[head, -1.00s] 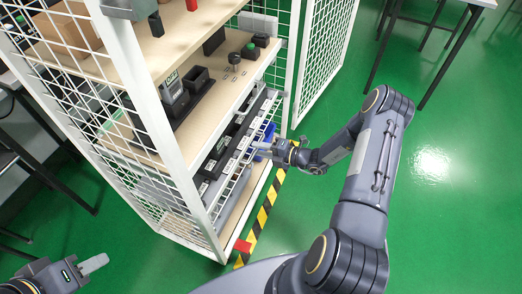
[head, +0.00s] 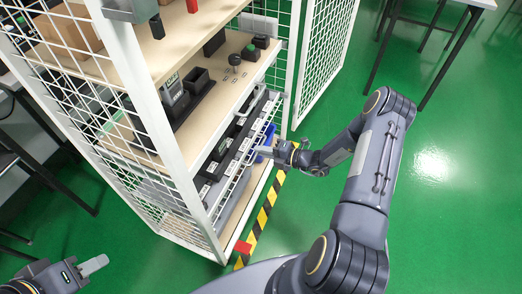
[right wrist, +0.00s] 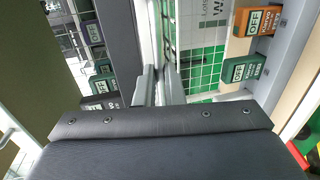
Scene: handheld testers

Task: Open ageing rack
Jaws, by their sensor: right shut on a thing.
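The ageing rack (head: 238,146) seems to be the long low unit of dark slots with white labels on the lower level of a white mesh cabinet. A thin pale rail (head: 234,186) runs along its front. My right gripper (head: 264,151) is at this front, near its far end, shut on what looks like the rail. In the right wrist view the two grey fingers (right wrist: 158,86) stand either side of a pale upright strip; the exact contact is hidden. My left gripper (head: 94,265) is low at the left, away from the cabinet, empty; its finger gap is unclear.
The cabinet's mesh door (head: 325,50) stands open at the back right. A wooden shelf (head: 215,98) with dark devices lies above the rack. A blue bin (head: 267,134) shows behind my right gripper. Striped tape (head: 263,215) marks the floor; green floor is free at right.

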